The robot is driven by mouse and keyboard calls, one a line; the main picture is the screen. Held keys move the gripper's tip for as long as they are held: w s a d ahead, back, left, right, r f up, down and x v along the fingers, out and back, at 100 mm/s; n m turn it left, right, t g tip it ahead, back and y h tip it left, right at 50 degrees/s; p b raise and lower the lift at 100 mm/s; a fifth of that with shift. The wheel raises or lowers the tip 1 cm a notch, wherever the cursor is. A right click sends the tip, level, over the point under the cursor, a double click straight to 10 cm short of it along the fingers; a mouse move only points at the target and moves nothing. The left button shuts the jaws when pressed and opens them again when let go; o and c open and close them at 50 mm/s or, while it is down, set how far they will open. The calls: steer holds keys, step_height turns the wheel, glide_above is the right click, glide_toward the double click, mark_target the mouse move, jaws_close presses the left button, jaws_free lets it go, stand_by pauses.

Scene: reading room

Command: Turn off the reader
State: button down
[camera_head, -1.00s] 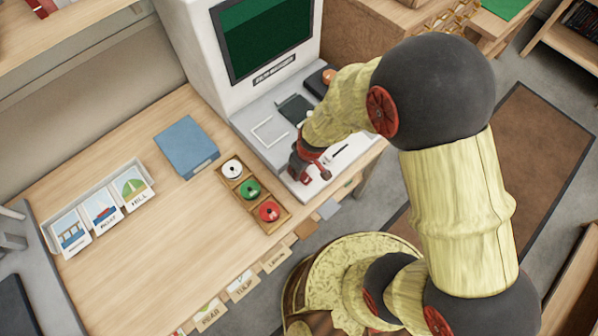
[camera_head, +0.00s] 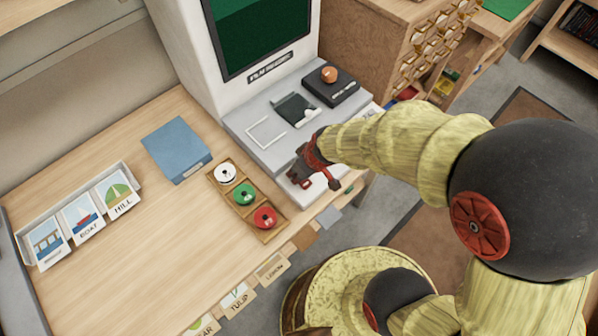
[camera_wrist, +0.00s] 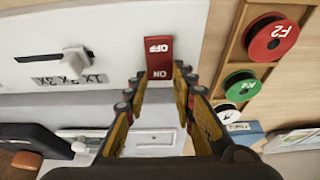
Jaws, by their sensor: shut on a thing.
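The reader is a white machine (camera_head: 190,60) with a dark green screen (camera_head: 258,30) and a grey-white base on the desk. A red rocker switch (camera_wrist: 159,57) marked OFF and ON sits on its base panel in the wrist view. My gripper (camera_wrist: 160,76) is shut on this switch, with a finger on each side of it near the ON end. In the head view my gripper (camera_head: 303,176) is low at the base's front edge and hides part of it. Whether the switch is tipped is unclear.
A slider knob (camera_wrist: 76,60) marked 1x 2x 3x lies beside the switch. A wooden tray (camera_head: 272,236) holds white, green and red spools close by. A blue box (camera_head: 176,148) and picture cards (camera_head: 80,218) stand on the desk. A black box with an orange knob (camera_head: 329,74) is behind.

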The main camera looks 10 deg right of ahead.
mark_target(309, 187)
steer(key=c, duration=1.5)
jaws_free()
steer(key=shift+r, duration=0.1)
steer(key=v, duration=1.1)
steer(key=shift+s+r, duration=0.2)
steer(key=shift+r, duration=0.15)
